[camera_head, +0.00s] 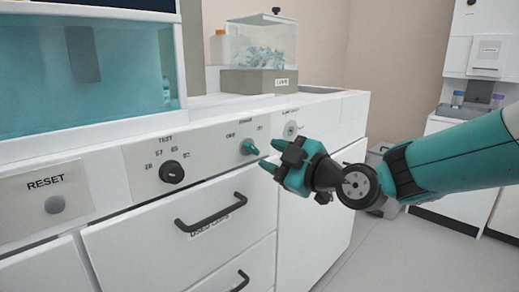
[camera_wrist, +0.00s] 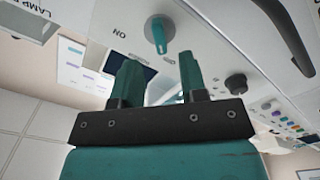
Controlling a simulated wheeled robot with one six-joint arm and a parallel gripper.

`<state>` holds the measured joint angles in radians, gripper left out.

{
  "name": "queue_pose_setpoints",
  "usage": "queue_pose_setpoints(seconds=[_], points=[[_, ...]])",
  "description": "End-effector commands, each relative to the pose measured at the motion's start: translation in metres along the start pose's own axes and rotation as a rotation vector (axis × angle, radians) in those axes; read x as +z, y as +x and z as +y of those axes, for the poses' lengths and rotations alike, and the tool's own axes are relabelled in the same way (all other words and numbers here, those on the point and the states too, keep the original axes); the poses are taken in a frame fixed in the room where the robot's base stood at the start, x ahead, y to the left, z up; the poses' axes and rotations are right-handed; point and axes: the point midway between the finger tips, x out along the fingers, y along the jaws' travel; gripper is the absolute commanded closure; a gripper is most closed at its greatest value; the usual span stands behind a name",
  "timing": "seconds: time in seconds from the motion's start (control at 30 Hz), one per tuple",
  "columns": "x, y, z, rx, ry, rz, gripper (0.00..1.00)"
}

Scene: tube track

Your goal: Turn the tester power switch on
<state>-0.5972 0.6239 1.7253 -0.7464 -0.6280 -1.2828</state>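The tester power switch (camera_head: 249,147) is a small teal knob on the light front panel, between faint OFF lettering on its left and ON lettering on its right. It also shows in the wrist view (camera_wrist: 158,36), just beyond my fingertips. Which label its pointer is set to is not clear. My gripper (camera_head: 272,154) is right in front of the panel, its fingertips near the knob. In the wrist view my gripper (camera_wrist: 160,62) has its two teal fingers apart with nothing between them. The knob lies ahead of the gap; no contact shows.
A black rotary TEST knob (camera_head: 171,172) and a grey RESET button (camera_head: 55,205) are left on the panel. A round LAMP control (camera_head: 290,130) is to the right. Drawers with black handles (camera_head: 211,211) lie below. A clear bin (camera_head: 262,45) stands on top.

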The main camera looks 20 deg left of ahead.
Motion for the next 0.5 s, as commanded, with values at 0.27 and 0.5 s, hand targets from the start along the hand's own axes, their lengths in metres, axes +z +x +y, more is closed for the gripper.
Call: queue_pose_setpoints(seconds=[0.27,0.5], points=[[0.001,0.041,-0.001,-0.001,0.000,0.000,0.61],[0.001,0.048,0.000,0.000,0.001,-0.001,0.61]])
